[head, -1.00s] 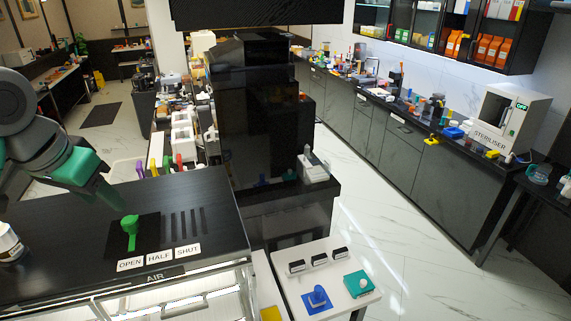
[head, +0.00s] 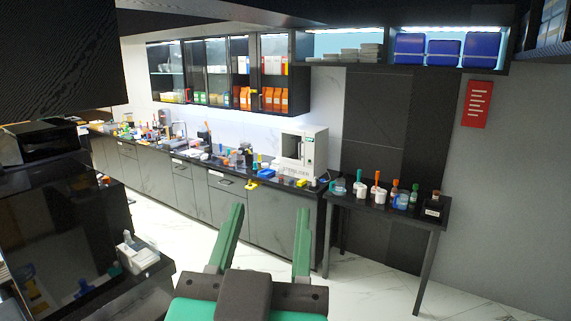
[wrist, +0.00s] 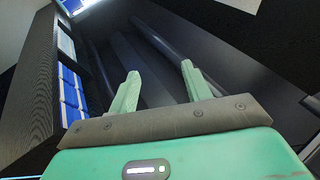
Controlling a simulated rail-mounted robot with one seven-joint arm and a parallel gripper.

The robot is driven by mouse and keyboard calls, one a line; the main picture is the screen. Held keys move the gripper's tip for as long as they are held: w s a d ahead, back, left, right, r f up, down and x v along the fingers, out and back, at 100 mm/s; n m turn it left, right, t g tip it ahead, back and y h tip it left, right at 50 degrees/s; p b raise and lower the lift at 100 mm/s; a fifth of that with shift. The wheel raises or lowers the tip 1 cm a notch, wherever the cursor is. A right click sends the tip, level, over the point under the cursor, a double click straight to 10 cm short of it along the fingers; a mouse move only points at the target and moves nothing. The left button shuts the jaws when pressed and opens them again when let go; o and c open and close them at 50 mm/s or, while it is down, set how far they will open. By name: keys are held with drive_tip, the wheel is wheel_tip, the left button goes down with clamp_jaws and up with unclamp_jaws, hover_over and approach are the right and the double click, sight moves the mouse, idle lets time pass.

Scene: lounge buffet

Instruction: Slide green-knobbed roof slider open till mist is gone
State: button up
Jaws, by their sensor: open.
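My gripper (head: 266,238) is open and empty in the lower middle of the head view, raised in front of the floor and the far counter. Its two green fingers also show apart in the wrist view (wrist: 160,85), with nothing between them. The roof slider with the green knob is not in either view now, so I cannot see its position or any mist.
A long counter (head: 190,190) with small items and a white sterilizer (head: 304,150) stands beyond. A small black table (head: 390,206) with bottles and cups is at right. Shelves with blue bins (head: 443,50) hang above it. Pale floor (head: 370,290) is open between.

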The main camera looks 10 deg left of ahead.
drive_tip(key=s+d+r+t, duration=0.2)
drive_tip(key=s+d, duration=0.2)
drive_tip(key=s, duration=0.3)
drive_tip(key=shift+d+t+y, duration=0.3)
drive_tip(key=shift+t+y, duration=0.1)
drive_tip(key=shift+a, duration=0.1)
idle(0.4)
